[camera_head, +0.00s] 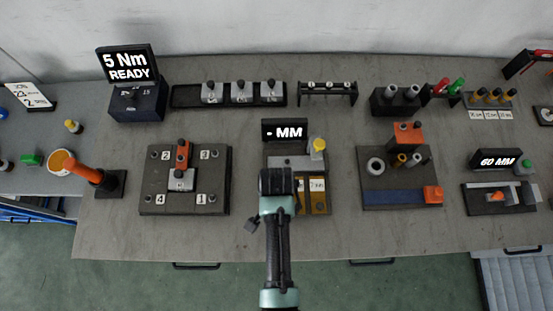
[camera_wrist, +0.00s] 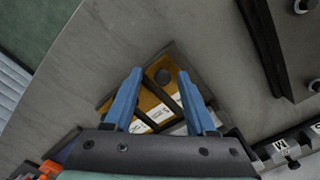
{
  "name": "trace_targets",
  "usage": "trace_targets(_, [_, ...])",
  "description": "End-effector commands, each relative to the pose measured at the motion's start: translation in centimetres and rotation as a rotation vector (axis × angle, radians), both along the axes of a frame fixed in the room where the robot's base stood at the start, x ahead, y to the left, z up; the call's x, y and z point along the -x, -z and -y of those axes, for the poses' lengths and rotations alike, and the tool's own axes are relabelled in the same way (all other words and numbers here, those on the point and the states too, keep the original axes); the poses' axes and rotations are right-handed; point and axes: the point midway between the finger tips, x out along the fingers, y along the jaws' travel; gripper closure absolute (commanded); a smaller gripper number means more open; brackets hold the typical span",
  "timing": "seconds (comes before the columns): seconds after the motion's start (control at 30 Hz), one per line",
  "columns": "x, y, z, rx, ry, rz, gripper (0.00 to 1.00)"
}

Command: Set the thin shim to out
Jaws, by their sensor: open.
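In the head view the right plate (camera_head: 319,200) shows beside my gripper (camera_head: 277,180), which covers much of the left one. In the wrist view the brass plates (camera_wrist: 148,102) lie below and between the blue fingers of my gripper (camera_wrist: 160,73). The fingers are apart and hold nothing. The labels are too small to tell which shim is thin.
A yellow knob (camera_head: 319,145) stands at the fixture's back right. A numbered plate (camera_head: 153,206) with an orange clamp is to the left, and a block with posts and a blue strip (camera_head: 390,194) is to the right.

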Motion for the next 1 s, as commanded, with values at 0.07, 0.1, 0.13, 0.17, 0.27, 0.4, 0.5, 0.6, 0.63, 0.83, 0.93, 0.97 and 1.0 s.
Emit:
trace_targets(0.07, [-0.1,-0.2,0.0,-0.001,0.000,0.002,0.44])
trace_targets(0.1, [-0.1,-0.4,0.0,0.000,0.000,0.003,0.44])
trace_targets(0.13, [-0.1,-0.6,0.0,0.000,0.000,0.003,0.44])
trace_targets(0.17, [-0.1,-0.9,0.0,0.000,0.000,0.003,0.44])
trace_targets(0.27, [-0.1,-2.3,0.0,-0.001,0.000,0.005,0.44])
trace_targets(0.4, [-0.2,-5.1,0.0,-0.001,0.000,0.006,0.44])
trace_targets(0.5, [-0.2,-7.3,0.0,0.000,0.001,0.007,0.44])
trace_targets(0.6, [-0.2,-9.4,0.0,0.000,0.001,0.006,0.44])
trace_targets(0.63, [-0.1,-9.9,0.0,0.000,0.001,0.004,0.44])
trace_targets(0.83, [-0.1,-12.4,0.0,0.000,0.000,0.001,0.44])
trace_targets(0.93, [0.0,-12.9,0.0,0.000,0.000,0.000,0.44])
trace_targets(0.97, [0.0,-12.9,0.0,0.001,0.000,-0.001,0.44])
trace_targets(1.0, [0.0,-13.0,0.0,0.001,0.000,-0.001,0.44])
